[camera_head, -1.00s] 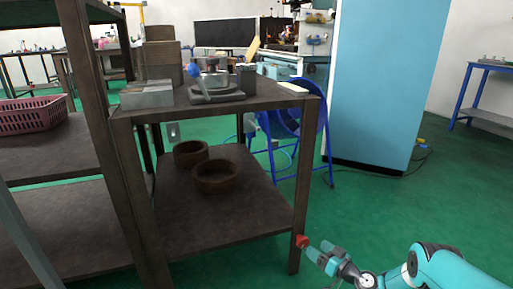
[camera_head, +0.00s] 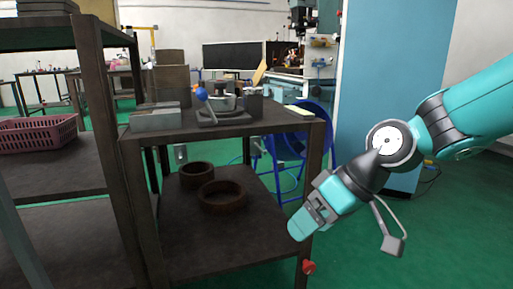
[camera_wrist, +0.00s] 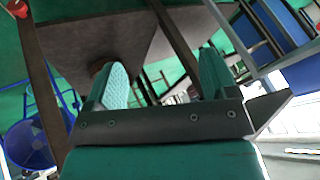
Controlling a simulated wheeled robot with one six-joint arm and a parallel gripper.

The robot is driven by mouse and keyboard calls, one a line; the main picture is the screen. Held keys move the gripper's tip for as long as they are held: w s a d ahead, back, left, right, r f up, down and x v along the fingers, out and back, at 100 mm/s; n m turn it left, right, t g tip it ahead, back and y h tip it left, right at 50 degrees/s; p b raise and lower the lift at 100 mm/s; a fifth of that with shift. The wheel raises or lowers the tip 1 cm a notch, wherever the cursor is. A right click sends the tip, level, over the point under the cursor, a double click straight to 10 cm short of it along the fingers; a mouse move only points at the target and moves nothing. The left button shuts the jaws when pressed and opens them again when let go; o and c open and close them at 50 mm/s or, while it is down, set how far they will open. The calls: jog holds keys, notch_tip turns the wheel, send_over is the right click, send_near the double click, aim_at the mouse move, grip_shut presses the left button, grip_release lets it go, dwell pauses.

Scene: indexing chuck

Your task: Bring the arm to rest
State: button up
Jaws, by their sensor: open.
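My gripper (camera_head: 297,228) is in front of the right front leg of the dark table, its tip pointing down and left. In the wrist view its two teal fingers (camera_wrist: 165,80) stand well apart with nothing between them. The indexing chuck (camera_head: 222,105), a grey device with a blue-knobbed lever (camera_head: 201,94), sits on the table's top (camera_head: 270,122), behind and to the left of my gripper. My gripper is apart from it. Whether my gripper touches the table leg cannot be told.
Two brown rings (camera_head: 222,196) lie on the table's lower shelf. A grey block (camera_head: 155,119) is on the top. A red knob (camera_head: 309,267) is on the right leg. A shelf with a pink basket (camera_head: 38,133) is at left. Green floor (camera_head: 470,220) is free at right.

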jog(key=s+d+r+m+g+h, duration=0.1)
jog(key=s+d, duration=0.1)
jog(key=s, duration=0.6)
jog(key=s+d+r+h, duration=0.1)
jog(key=s+d+h, duration=0.15)
jog(key=s, duration=0.55)
notch_tip(320, 180, up, 37)
jog(key=p, duration=3.7)
jog(key=shift+s+d+y+p, duration=0.35)
jog(key=shift+s+d+p, duration=0.05)
jog(key=shift+s, duration=0.05)
